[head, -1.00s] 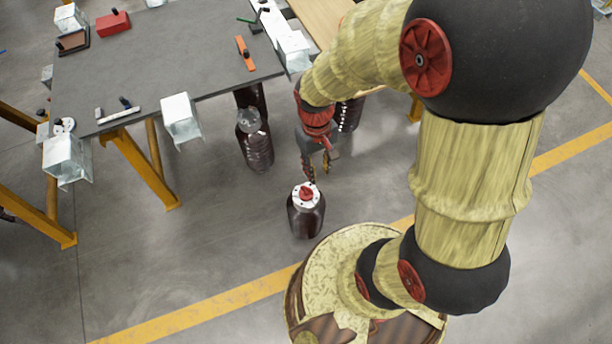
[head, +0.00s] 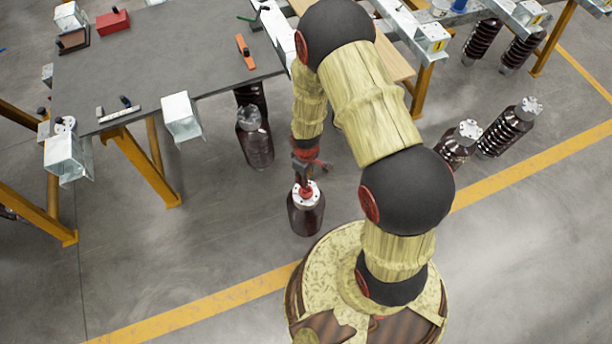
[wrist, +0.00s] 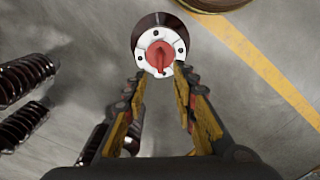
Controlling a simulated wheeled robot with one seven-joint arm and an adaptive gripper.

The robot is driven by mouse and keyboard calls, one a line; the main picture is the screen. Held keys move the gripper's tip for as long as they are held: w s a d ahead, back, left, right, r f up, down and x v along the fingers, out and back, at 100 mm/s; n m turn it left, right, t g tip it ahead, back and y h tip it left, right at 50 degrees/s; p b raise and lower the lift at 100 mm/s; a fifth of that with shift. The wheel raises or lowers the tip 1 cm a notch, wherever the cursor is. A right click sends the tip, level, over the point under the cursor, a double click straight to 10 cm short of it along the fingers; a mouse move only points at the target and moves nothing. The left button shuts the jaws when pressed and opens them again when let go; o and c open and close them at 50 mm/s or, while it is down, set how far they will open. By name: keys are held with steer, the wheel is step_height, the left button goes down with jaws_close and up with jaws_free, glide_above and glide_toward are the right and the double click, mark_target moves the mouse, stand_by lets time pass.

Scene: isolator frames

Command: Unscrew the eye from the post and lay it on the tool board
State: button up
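The post (head: 305,219) is a dark brown ribbed insulator standing upright on the floor, with a white flange (wrist: 141,61) on top. The red eye (wrist: 160,57) sits at the centre of the flange. My gripper (wrist: 162,70) is open above the post, its yellow-edged fingers reaching toward the eye from either side with gaps. The tool board is probably the dark grey tabletop (head: 160,62) at the upper left; I cannot tell for sure.
The grey top carries a red box (head: 113,21), an orange tool (head: 245,52) and a pale bar tool (head: 119,113). Metal brackets (head: 181,117) line its edge. Another dark insulator (head: 254,140) stands left of the post. More insulators (head: 508,128) stand at right.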

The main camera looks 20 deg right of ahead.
step_height(320, 180, down, 10)
steer(key=b, duration=0.7)
steer(key=c, duration=0.3)
steer(key=c, duration=0.4)
jaws_close()
stand_by(0.7)
